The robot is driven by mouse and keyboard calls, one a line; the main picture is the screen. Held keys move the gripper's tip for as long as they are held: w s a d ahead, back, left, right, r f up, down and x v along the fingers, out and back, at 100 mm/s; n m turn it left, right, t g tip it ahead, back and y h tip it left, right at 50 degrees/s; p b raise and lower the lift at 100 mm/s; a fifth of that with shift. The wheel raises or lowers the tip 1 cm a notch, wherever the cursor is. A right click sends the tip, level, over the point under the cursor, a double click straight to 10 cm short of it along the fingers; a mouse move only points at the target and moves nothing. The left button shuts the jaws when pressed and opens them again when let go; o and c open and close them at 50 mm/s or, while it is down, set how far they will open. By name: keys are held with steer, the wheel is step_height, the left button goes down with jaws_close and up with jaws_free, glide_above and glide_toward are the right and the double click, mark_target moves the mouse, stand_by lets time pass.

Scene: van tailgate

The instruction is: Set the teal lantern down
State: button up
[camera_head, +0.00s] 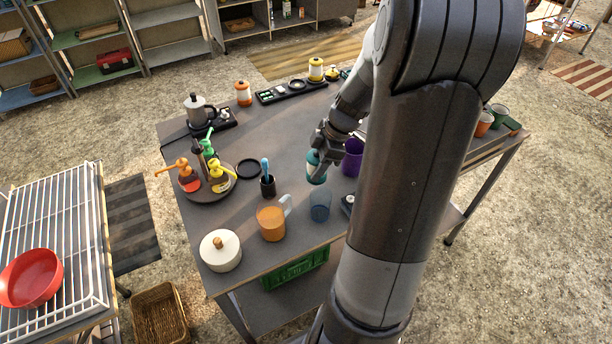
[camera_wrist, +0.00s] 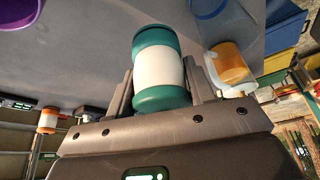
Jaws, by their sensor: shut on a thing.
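The teal lantern (camera_wrist: 158,70) has teal ends and a white middle. It sits between the two fingers of my gripper (camera_wrist: 158,88) in the wrist view, and the gripper is shut on it. In the head view the lantern (camera_head: 316,167) is at my gripper (camera_head: 322,150), over the right half of the grey table (camera_head: 225,225). My gripper hides part of it there. I cannot tell whether its base touches the tabletop.
A purple cup (camera_head: 353,158) stands close right of the lantern. A blue clear cup (camera_head: 320,205) and an orange-filled jug (camera_head: 271,222) stand nearer. A dark holder (camera_head: 267,186) is to the left.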

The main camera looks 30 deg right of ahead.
steer(key=shift+w+a+f, duration=0.9)
steer(key=shift+w+a, duration=0.05)
steer(key=shift+w, duration=0.15)
steer(key=shift+f, duration=1.95)
steer(key=o, duration=1.1)
steer(key=shift+f, duration=0.15)
steer(key=shift+c, duration=0.2)
